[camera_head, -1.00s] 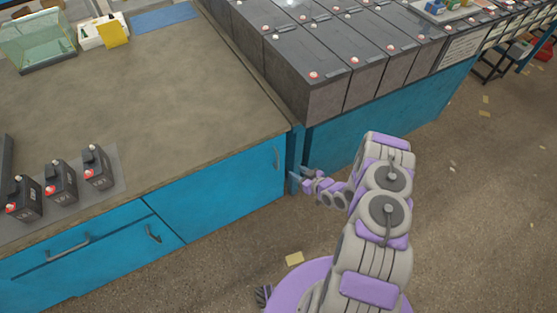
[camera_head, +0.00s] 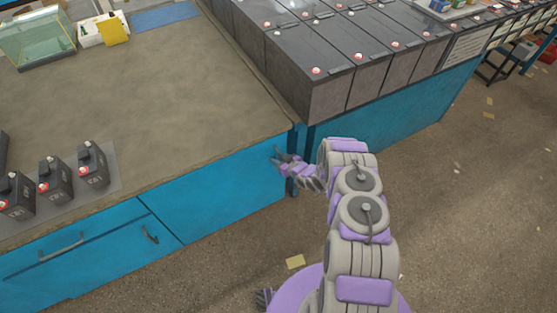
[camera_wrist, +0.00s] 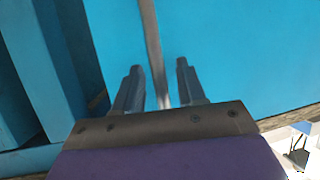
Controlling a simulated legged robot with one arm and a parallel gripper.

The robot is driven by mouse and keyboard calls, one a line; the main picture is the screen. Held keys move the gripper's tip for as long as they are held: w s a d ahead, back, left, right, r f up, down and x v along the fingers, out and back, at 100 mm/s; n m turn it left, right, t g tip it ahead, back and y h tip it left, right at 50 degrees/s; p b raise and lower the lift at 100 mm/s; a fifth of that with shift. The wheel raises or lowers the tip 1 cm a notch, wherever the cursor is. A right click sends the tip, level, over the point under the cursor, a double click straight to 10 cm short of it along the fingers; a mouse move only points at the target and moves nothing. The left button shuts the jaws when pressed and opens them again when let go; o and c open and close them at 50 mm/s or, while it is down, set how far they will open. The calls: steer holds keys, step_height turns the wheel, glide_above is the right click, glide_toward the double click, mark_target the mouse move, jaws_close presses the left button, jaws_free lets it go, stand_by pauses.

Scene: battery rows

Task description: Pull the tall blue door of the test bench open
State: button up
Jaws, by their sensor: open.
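The blue door (camera_head: 222,192) is the right front panel of the test bench (camera_head: 150,95), and it looks closed. My gripper (camera_head: 279,157) is at the door's upper right edge, and its body covers most of the door's handle in the head view. In the wrist view the handle (camera_wrist: 152,40) is a thin grey bar, running between the two open fingers of my gripper (camera_wrist: 158,68). The blue door face (camera_wrist: 250,60) fills the background there. The fingers stand apart on either side of the bar, and I cannot tell whether either touches it.
Several small black batteries (camera_head: 56,182) stand on the bench's left side. Large grey battery blocks (camera_head: 330,95) sit on a blue base (camera_head: 400,125) to the right, close beside my arm. A drawer handle (camera_head: 60,248) and another handle (camera_head: 150,235) are at left. The floor (camera_head: 480,230) at right is mostly clear.

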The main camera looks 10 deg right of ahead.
steer(key=shift+c, duration=0.3)
jaws_close()
stand_by(0.4)
